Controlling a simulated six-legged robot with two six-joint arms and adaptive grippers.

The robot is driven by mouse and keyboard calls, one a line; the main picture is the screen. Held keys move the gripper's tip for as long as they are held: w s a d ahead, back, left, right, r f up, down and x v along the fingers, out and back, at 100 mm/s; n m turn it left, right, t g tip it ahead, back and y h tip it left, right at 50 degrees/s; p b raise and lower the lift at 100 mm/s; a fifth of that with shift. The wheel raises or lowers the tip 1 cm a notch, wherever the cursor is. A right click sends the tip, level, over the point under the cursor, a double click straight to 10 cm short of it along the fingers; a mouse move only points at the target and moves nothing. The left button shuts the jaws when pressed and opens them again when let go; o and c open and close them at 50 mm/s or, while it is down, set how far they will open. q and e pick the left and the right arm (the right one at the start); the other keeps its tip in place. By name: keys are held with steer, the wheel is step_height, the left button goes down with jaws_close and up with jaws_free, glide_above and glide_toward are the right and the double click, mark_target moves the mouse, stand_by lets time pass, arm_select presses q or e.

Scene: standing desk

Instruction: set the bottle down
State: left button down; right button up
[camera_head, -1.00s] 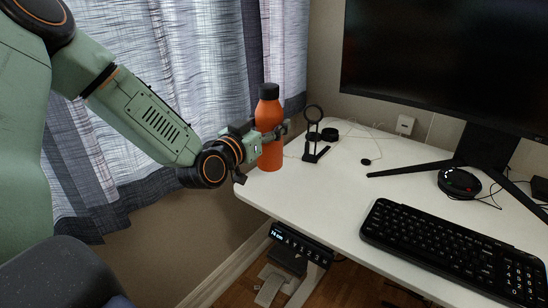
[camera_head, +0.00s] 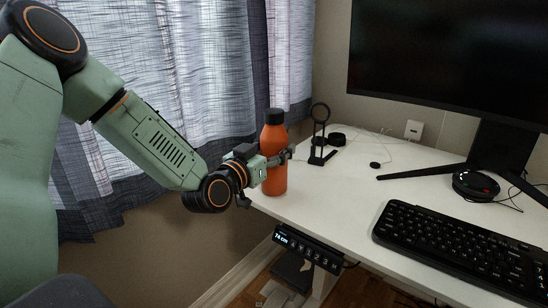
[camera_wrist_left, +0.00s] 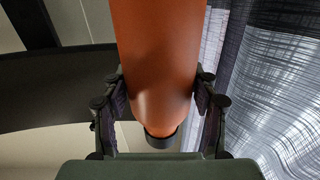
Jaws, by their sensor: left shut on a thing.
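The orange bottle (camera_head: 273,178) with a black cap stands upright at the left corner of the white desk (camera_head: 330,205). From the head view I cannot tell whether its base touches the desk top. My left gripper (camera_head: 279,158) is shut around the bottle's middle, coming from the left. In the left wrist view the bottle (camera_wrist_left: 158,60) fills the middle, between the two fingers of the left gripper (camera_wrist_left: 160,98), with its dark cap toward the bottom of the picture. My right gripper is not in view.
A keyboard (camera_head: 465,250) and a monitor (camera_head: 455,65) take the right side. The curtain (camera_head: 190,80) hangs behind the arm. Desk between bottle and keyboard is clear.

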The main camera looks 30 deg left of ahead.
arm_select(q)
steer(key=shift+r, duration=0.1)
steer(key=shift+c, duration=1.9)
jaws_free()
steer(key=shift+s+f, duration=0.1)
steer(key=shift+f, duration=0.1)
